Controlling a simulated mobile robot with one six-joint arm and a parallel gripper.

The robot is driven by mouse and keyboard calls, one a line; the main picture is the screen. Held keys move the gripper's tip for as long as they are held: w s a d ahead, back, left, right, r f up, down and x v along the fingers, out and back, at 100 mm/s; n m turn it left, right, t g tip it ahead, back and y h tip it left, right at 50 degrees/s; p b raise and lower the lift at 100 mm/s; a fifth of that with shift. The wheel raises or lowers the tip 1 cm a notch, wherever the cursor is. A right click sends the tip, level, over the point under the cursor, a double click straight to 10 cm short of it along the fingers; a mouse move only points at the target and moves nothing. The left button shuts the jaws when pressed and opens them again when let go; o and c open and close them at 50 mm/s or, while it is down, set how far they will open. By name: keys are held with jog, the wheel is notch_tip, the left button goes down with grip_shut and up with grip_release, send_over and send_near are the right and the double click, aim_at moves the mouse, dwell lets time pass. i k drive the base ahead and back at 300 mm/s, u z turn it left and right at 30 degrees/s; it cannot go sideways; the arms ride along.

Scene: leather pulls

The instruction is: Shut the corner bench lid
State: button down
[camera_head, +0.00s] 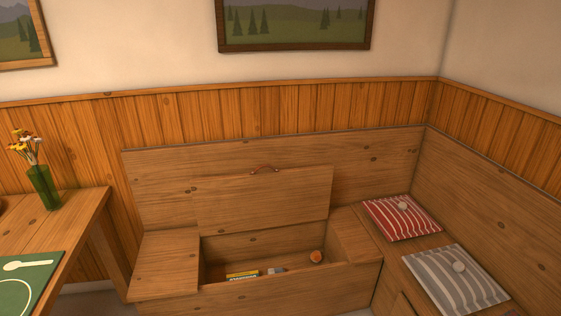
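The corner bench (165,262) is wooden and stands against the panelled wall, turning the corner at the right. Its lid (263,200) is raised and leans back near the bench's backrest. A small brown leather pull (264,169) sits at the lid's upper edge. The storage box beneath is open. Inside lie a yellow box-like item (242,275), a small greyish item (275,270) and a round orange item (316,257). My gripper is not in view.
A red striped cushion (402,217) and a grey striped cushion (456,278) lie on the right-hand seat. A wooden table (80,215) at the left carries a green vase (43,187) and a green placemat (28,275). The space above the opening is clear.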

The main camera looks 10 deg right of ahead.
aim_at(226, 205)
jog(key=u, duration=0.1)
jog(key=i, duration=0.95)
jog(key=z, duration=0.05)
